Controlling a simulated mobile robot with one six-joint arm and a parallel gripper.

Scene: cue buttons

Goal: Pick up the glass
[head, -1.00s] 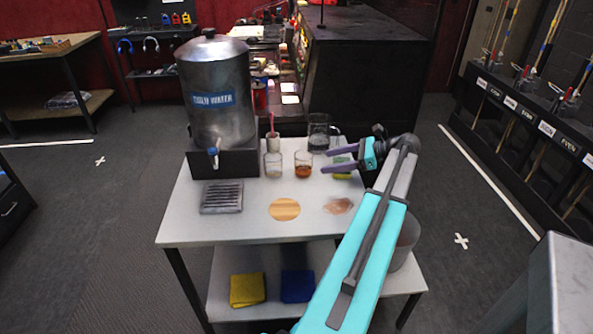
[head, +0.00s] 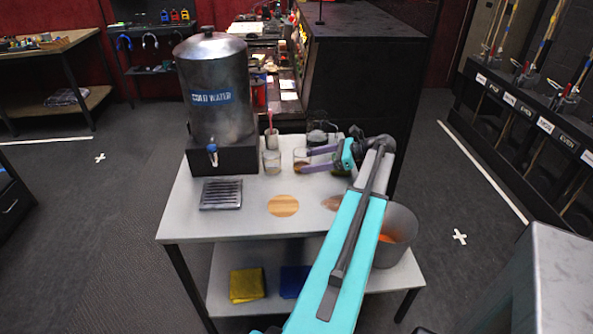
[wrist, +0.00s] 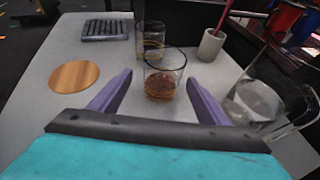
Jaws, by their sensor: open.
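A glass with amber liquid (wrist: 164,86) stands upright on the white table top, between the fingers of my gripper (wrist: 158,79) in the wrist view. The fingers are apart, one on each side; I cannot tell whether either touches it. In the head view my gripper (head: 306,160) reaches in from the right, its purple fingers partly hiding the amber glass (head: 299,154). A second glass (head: 271,163), with pale contents, stands just left of it; it appears behind the amber glass in the wrist view (wrist: 151,37).
A glass pitcher (wrist: 262,98) stands close to the right finger. A pale cup with a red stick (wrist: 211,44) is behind. The cold water dispenser (head: 214,95), drip tray (head: 221,195) and round wooden coaster (head: 283,206) are left and front. A grey bucket (head: 399,228) sits below right.

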